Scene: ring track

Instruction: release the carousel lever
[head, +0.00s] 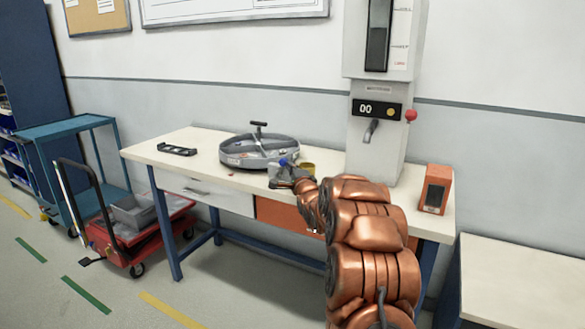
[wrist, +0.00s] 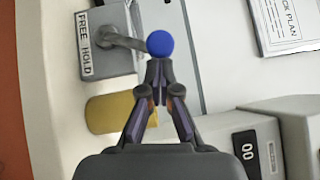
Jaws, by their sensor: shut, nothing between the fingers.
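The carousel (head: 262,150) is a round grey tray with a dark T-shaped handle on the workbench. The lever's grey box (head: 281,171) sits at its front right edge. In the wrist view the box (wrist: 108,62) has a FREE / HOLD label, and a grey lever (wrist: 125,41) runs from it to a blue ball knob (wrist: 160,43). I cannot tell which word the lever stands at. My gripper (wrist: 158,72) is shut and empty, its tips just short of the knob; touching or apart is unclear. In the head view my gripper (head: 299,183) is beside the box.
A yellow cup (head: 308,168) stands close behind the gripper. A grey dispenser (head: 378,130) with a red knob and an orange device (head: 434,189) stand to the right. A black rack (head: 177,149) lies on the left of the bench (head: 205,168). The bench's front left is mostly clear.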

